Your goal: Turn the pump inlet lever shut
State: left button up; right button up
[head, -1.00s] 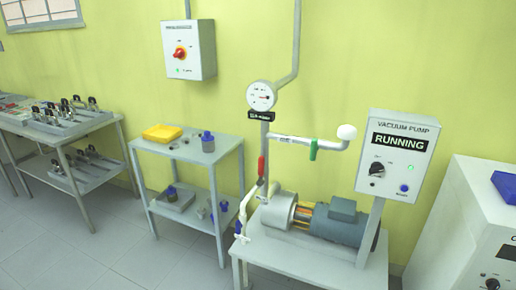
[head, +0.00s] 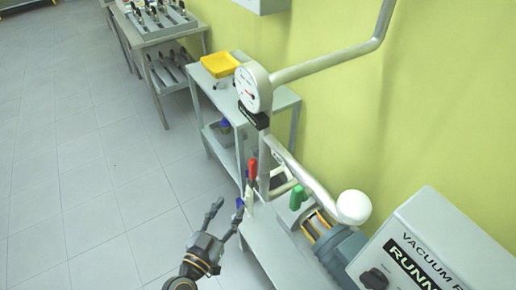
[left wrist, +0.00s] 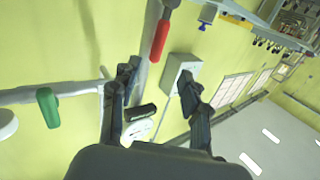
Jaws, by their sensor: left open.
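A red lever handle (head: 252,172) hangs upright on the vertical pipe by the pump. A green handle (head: 297,198) sits on the side pipe above the pump (head: 345,252). I cannot tell from any label which one is the inlet lever. My left gripper (head: 227,208) is open and empty, below and left of the red handle and apart from it. In the left wrist view, the red handle (left wrist: 160,41) is beyond the fingertips at the top, and the green handle (left wrist: 48,108) is at the left. My right gripper is not in view.
A round gauge (head: 253,87) and pipework stand above the pump table (head: 262,240). A white ball end (head: 353,207) juts out. The vacuum pump panel (head: 430,245) is at the lower right. A shelf table with a yellow tray (head: 220,65) stands behind. The left floor is clear.

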aim_at(251, 167)
pick_arm(q)
jog(key=r+x, duration=0.1)
jog(key=x, duration=0.7)
jog(key=r+p+x, duration=0.1)
jog(key=x, duration=0.3)
jog(key=shift+w+d+r, duration=0.2)
jog(key=shift+r, duration=0.15)
jog(key=shift+w+d, duration=0.25)
jog(key=shift+w, duration=0.35)
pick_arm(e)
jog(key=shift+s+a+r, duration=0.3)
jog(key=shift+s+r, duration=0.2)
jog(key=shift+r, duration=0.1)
pick_arm(q)
jog(key=c, duration=0.9)
grip_shut()
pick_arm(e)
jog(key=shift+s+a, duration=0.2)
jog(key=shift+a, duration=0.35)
